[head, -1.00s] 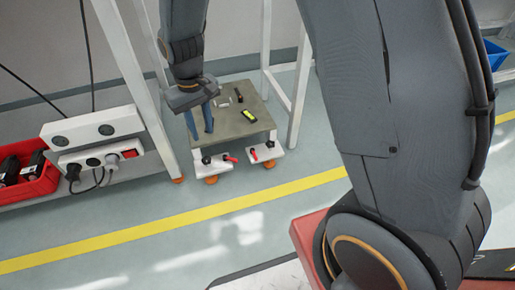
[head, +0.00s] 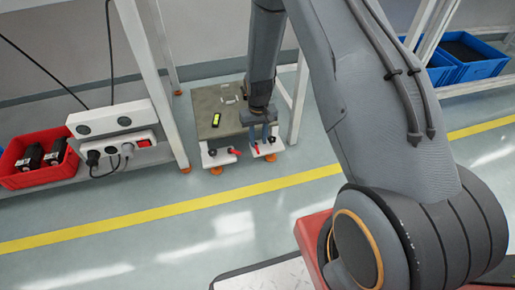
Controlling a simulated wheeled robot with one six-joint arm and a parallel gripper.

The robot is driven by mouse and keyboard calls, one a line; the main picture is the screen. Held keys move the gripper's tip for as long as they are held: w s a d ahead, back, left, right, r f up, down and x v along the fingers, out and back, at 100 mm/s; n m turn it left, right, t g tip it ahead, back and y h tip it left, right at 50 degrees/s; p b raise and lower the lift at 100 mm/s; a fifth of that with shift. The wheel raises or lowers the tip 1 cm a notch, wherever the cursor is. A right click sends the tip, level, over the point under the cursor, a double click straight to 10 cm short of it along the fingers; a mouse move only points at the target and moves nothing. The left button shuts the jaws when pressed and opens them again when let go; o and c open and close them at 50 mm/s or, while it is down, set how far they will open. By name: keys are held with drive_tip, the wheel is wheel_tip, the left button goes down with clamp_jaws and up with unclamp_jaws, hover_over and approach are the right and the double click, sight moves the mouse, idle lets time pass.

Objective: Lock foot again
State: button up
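A low cart with a grey-brown top (head: 207,105) stands on the floor between white frame legs. Its front has two white foot brackets, each with a red lever and an orange foot below. The left red lever (head: 234,151) is in plain view, with its orange foot (head: 216,170) under it. The right red lever (head: 257,149) shows just below my gripper (head: 262,138). My gripper points down at the cart's right front corner, its fingers apart and nothing seen between them. Whether a finger touches the right lever or bracket I cannot tell.
A black device with a yellow-green display (head: 216,120) and small parts lie on the cart top. A red bin (head: 35,172) and a white socket box (head: 117,148) are at left. Blue bins (head: 470,60) stand at right. The floor before the cart is clear around a yellow line (head: 120,218).

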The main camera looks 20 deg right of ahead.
sight(258, 150)
wheel_tip(258, 150, down, 5)
drive_tip(key=shift+a+r+b, duration=0.1)
drive_tip(key=shift+a+b, duration=0.05)
drive_tip(key=shift+b, duration=0.85)
clamp_jaws()
